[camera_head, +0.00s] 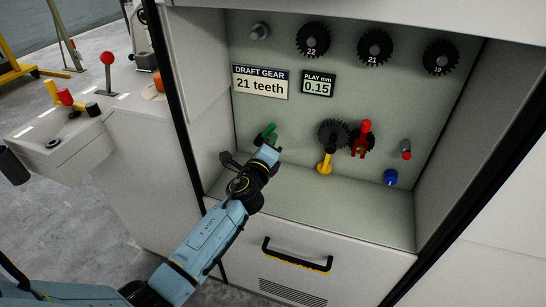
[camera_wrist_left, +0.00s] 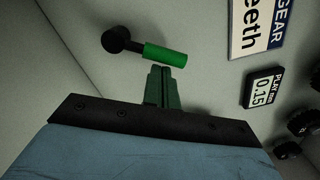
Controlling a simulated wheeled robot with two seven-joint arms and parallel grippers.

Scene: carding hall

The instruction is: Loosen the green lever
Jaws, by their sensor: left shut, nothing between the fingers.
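The green lever (camera_head: 268,131) sits low on the left of the recessed panel, just beyond the end of my left arm. In the left wrist view, the lever (camera_wrist_left: 165,54) has a bright green grip running right and slightly down from a round black hub (camera_wrist_left: 116,40). My left gripper (camera_wrist_left: 162,72) is shut and empty. Its dark green fingers point at the panel, with their tips just below the green grip in that view. I cannot tell whether they touch it. In the head view, the wrist hides the fingers for the most part. My right gripper is not in view.
A dark gear (camera_head: 333,133), a yellow handle (camera_head: 325,164), a red lever (camera_head: 364,137) and a blue knob (camera_head: 390,177) lie right of the green lever. Signs reading "21 teeth" (camera_head: 260,83) and "0.15" (camera_head: 317,85) hang above. The recess floor (camera_head: 345,205) is clear.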

